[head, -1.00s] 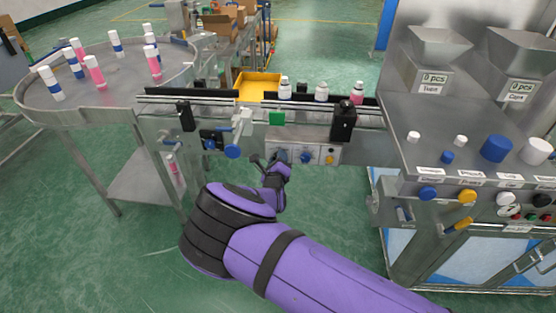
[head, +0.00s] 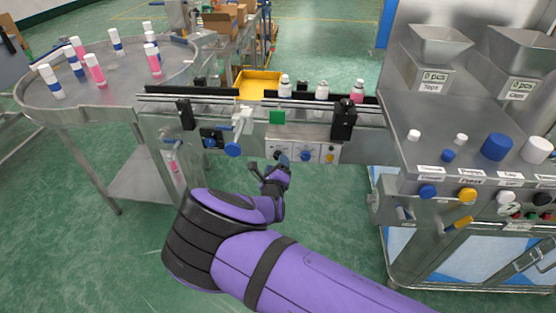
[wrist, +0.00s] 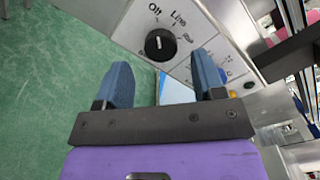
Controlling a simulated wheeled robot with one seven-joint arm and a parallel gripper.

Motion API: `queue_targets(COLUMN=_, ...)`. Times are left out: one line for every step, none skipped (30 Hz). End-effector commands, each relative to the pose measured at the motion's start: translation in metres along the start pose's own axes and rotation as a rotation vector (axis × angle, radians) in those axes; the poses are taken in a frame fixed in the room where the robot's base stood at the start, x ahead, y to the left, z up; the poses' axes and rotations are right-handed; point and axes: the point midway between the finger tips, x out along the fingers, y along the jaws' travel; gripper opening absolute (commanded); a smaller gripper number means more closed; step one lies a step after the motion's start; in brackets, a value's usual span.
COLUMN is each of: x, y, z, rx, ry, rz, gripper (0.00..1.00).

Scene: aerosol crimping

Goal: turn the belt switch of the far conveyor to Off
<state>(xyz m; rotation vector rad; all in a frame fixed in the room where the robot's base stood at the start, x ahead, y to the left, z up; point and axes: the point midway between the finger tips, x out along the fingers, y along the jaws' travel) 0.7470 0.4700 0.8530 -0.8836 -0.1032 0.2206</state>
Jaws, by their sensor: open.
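The belt switch is a black round knob (wrist: 160,45) with a short white mark, on a grey panel. Labels "Off", "Line" and others surround it. The mark points roughly up in the wrist view, towards the Off and Line side; I cannot tell its exact setting. My gripper (wrist: 162,75) is open and empty, its two blue fingers pointing at the panel with the knob beyond the gap, apart from them. In the head view my gripper (head: 268,164) is just in front of the conveyor's control panel (head: 318,147) and hides the knob there.
A blue knob (head: 305,156) and a yellow knob (head: 329,157) sit to the right on the same panel. A blue-ended clamp handle (head: 233,150) sticks out at the left. Bottles (head: 321,89) stand on the conveyor above. The floor in front is clear.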

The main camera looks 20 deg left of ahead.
Motion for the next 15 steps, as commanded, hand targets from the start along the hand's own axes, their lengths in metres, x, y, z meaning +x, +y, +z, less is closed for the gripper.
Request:
queue_targets(x=-0.011, y=0.000, z=0.001, rx=-0.001, ry=0.000, rz=0.001, gripper=0.63)
queue_targets(x=-0.017, y=0.000, z=0.001, rx=-0.001, ry=0.000, rz=0.001, gripper=0.63)
queue_targets(x=-0.024, y=0.000, z=0.001, rx=-0.002, ry=-0.001, rz=0.001, gripper=0.63)
queue_targets(x=-0.030, y=0.000, z=0.000, rx=-0.002, ry=0.000, rz=0.001, gripper=0.63)
queue_targets(x=-0.035, y=0.001, z=0.000, rx=-0.001, ry=0.000, rz=0.002, gripper=0.63)
queue_targets(x=-0.042, y=0.000, z=0.001, rx=-0.002, ry=0.000, rz=0.002, gripper=0.63)
queue_targets(x=-0.046, y=0.000, z=0.001, rx=-0.001, ry=-0.001, rz=0.002, gripper=0.63)
queue_targets(x=-0.050, y=0.000, z=0.001, rx=-0.001, ry=-0.001, rz=0.001, gripper=0.63)
queue_targets(x=-0.055, y=0.000, z=0.000, rx=-0.001, ry=0.000, rz=0.001, gripper=0.63)
queue_targets(x=-0.059, y=0.000, z=0.000, rx=-0.001, ry=0.000, rz=0.001, gripper=0.63)
queue_targets(x=-0.061, y=0.000, z=0.001, rx=-0.001, ry=0.000, rz=0.001, gripper=0.63)
queue_targets(x=-0.065, y=0.000, z=0.000, rx=0.000, ry=0.000, rz=0.001, gripper=0.63)
queue_targets(x=-0.067, y=0.000, z=0.000, rx=-0.001, ry=0.000, rz=0.001, gripper=0.63)
queue_targets(x=-0.068, y=0.000, z=0.000, rx=-0.001, ry=0.000, rz=0.001, gripper=0.63)
queue_targets(x=-0.070, y=0.000, z=0.000, rx=-0.001, ry=0.000, rz=0.000, gripper=0.63)
